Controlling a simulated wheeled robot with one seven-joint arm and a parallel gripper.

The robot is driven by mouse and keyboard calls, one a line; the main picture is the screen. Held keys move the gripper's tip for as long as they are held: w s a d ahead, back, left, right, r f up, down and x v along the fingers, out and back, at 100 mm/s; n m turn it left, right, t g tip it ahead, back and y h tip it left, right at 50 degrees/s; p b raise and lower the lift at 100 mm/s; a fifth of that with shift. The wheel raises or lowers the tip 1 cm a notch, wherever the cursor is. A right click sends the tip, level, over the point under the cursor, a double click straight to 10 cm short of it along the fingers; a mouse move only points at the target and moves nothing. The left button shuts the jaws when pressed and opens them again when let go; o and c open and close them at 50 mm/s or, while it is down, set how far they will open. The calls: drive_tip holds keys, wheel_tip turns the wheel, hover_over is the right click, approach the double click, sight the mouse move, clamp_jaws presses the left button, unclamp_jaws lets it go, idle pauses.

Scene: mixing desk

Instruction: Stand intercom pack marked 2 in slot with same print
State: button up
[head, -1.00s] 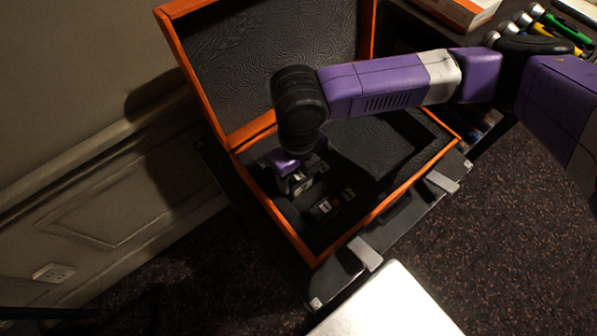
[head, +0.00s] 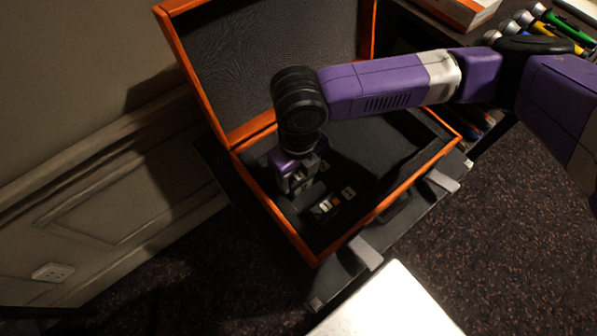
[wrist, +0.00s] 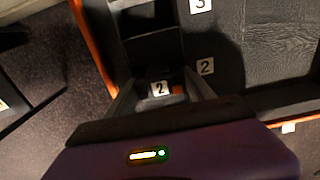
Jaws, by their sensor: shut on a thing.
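My gripper (wrist: 160,95) is shut on a dark intercom pack (wrist: 155,77) with a white label 2 and a small orange patch, seen between the fingers in the wrist view. In the head view my gripper (head: 298,184) points down inside the open case; the pack is hard to make out there. A printed 2 (wrist: 205,67) lies just right of the held pack, on the dark insert. Dark slots (wrist: 153,48) lie beyond the pack, with a printed 3 (wrist: 200,4) further up. I cannot tell whether the pack's lower end is inside a slot.
The case has an orange-edged rim (head: 375,212) around my gripper and a raised lid (head: 270,60) behind it. White labels and an orange patch (head: 335,201) show right of my gripper. The insert's right part looks clear. A wall (head: 90,150) stands left.

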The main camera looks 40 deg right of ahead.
drive_tip(key=o, duration=1.8)
wheel_tip(320, 180, up, 8)
drive_tip(key=shift+f+p, duration=0.1)
drive_tip(key=shift+p, duration=0.2)
